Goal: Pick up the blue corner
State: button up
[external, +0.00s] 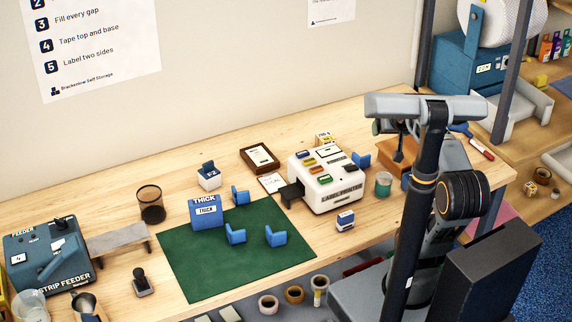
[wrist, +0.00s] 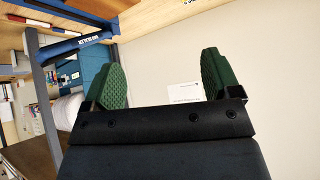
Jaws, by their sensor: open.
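Several blue corner pieces stand on the bench in the external view. Two blue corners (external: 235,234) (external: 276,236) stand on the green mat (external: 200,272), and another blue corner (external: 240,195) is at its back edge. One more blue corner (external: 361,160) stands behind the right end of the label printer (external: 327,181). My gripper (wrist: 162,82) shows in the wrist view with its two green ridged pads wide apart and nothing between them. It faces the wall and shelving, away from the bench top. No blue corner shows in the wrist view.
A blue THICK holder (external: 206,214) stands at the mat's back left. A black mesh cup (external: 151,205) and the strip feeder (external: 48,255) are farther left. A stamp (external: 345,220) and a teal tape roll (external: 383,184) sit near the printer. The mat's front left is clear.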

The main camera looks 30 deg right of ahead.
jog(key=s+a+r+n+g+y+p, duration=0.2)
jog(key=s+a+r+n+p, duration=0.15)
jog(key=s+a+p, duration=0.5)
jog(key=n+g+b, duration=0.6)
jog(key=n+b, duration=0.6)
jog(key=b, duration=0.1)
send_over(362, 158)
jog(key=w+d, duration=0.1)
notch_tip(362, 158, down, 23)
notch_tip(362, 158, up, 3)
jog(key=w+d+n, duration=0.1)
jog(key=n, duration=0.7)
notch_tip(362, 158, down, 8)
jog(key=shift+w+r+p, duration=0.15)
jog(key=shift+p, duration=0.3)
jog(key=shift+a+f+p, duration=0.1)
jog(key=shift+f+p, duration=0.65)
jog(key=shift+f, duration=1.95)
